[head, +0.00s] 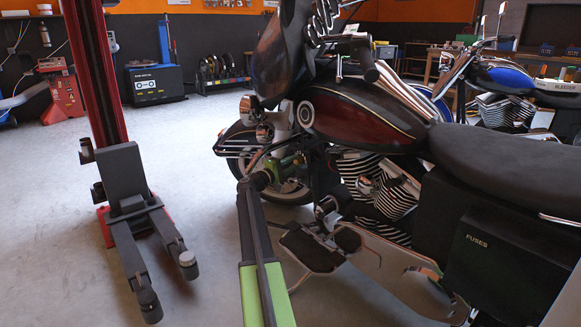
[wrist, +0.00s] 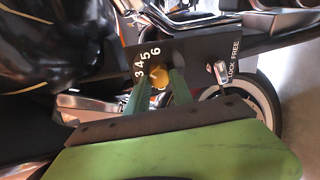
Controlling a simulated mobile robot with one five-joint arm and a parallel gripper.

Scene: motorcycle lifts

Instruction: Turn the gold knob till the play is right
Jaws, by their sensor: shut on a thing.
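The gold knob (wrist: 158,77) sits on a black panel (wrist: 192,52) on the motorcycle in the wrist view. White numerals 3, 4, 5 and 6 are printed beside it. I cannot make out a pointer mark on the knob. My gripper (wrist: 160,80) has its two green fingers on either side of the knob and is shut on it. In the head view, my arm reaches forward to the front of the dark red motorcycle (head: 350,112). The knob is too small or hidden to tell there.
A small metal lever (wrist: 221,73) stands on the same panel, beside the words LOCK and FREE. A red lift post (head: 95,65) with dark arms stands at left. A blue motorcycle (head: 505,76) is at the back right. Grey floor between post and motorcycle is clear.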

